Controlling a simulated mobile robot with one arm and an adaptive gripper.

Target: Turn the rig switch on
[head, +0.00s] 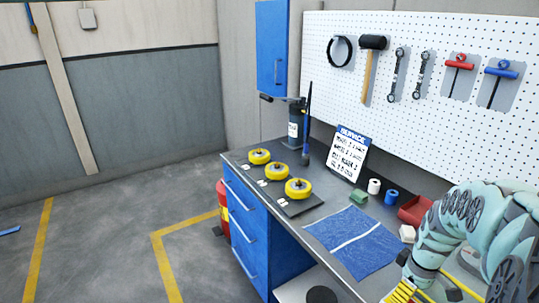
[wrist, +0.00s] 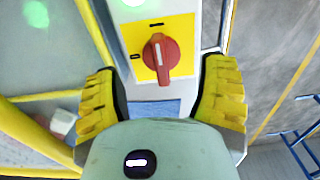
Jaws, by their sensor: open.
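The rig switch is a red rotary knob (wrist: 160,54) with a white line, on a yellow plate (wrist: 180,29) set in a light grey box, seen in the wrist view. The line stands close to upright. Small black marks sit above and to the left of the knob. My gripper (wrist: 162,88) is open, its yellow-and-black fingers spread to the left and right below the knob. Nothing is between the fingers, and no contact with the knob shows. In the head view, my arm fills the lower right corner; the switch is not visible there.
A pegboard (head: 430,115) with tools hangs behind. Yellow rails (wrist: 98,32) run beside the switch box. Open floor (head: 110,235) lies left.

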